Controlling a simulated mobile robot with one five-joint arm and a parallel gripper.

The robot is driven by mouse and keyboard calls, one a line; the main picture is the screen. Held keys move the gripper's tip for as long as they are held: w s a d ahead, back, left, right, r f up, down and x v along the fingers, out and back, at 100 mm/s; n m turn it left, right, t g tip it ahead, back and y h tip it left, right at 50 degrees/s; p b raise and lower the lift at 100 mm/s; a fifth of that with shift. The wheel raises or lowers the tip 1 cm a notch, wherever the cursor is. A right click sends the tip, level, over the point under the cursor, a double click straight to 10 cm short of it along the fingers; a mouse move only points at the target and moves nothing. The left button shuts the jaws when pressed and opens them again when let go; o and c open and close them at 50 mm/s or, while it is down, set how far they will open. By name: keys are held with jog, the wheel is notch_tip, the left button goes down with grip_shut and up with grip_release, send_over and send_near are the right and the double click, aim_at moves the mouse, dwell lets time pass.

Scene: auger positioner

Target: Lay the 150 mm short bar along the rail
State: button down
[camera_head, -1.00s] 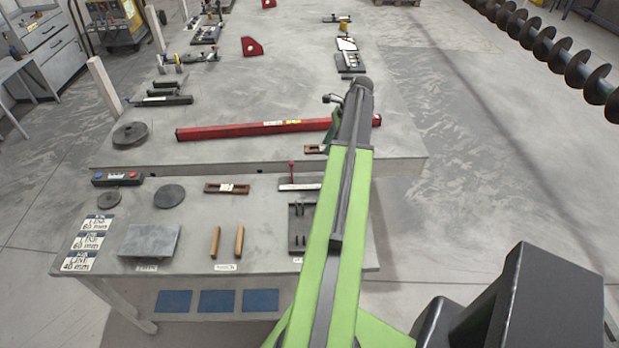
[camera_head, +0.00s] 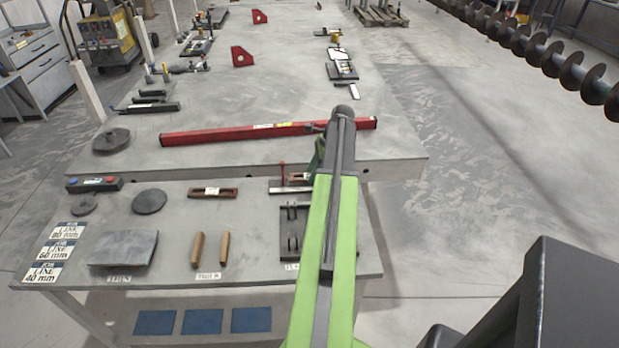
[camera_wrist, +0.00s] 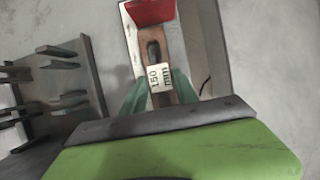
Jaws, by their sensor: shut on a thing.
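The 150 mm short bar (camera_wrist: 163,60) is brown, with a dark slot and a white "150 mm" label, in the wrist view. The green fingers of my gripper (camera_wrist: 160,98) are on both sides of it, shut on it. In the head view the bar (camera_head: 299,177) shows only partly, left of my gripper (camera_head: 318,160), near the front edge of the large table; my arm hides the rest. Whether it touches a surface is unclear. A long red rail-like beam (camera_head: 230,134) lies across the large table, beyond the gripper, its right part crossed by my arm.
A pale strip with an upright red piece (camera_head: 282,174) is close by the bar. A black pegged fixture (camera_head: 294,244) stands nearer; it also shows in the wrist view (camera_wrist: 75,85). Another brown slotted bar (camera_head: 213,193) lies left.

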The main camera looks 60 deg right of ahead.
jog(key=shift+b+x, duration=0.75)
jog(key=shift+x, duration=0.15)
jog(key=shift+r, duration=0.2)
jog(key=shift+a+f, duration=0.1)
jog(key=c, duration=0.9)
grip_release()
jog(key=shift+r+p, duration=0.4)
jog(key=shift+p, duration=0.05)
jog(key=p+v, duration=1)
jog(key=v, duration=0.1)
jog(key=shift+r, duration=0.25)
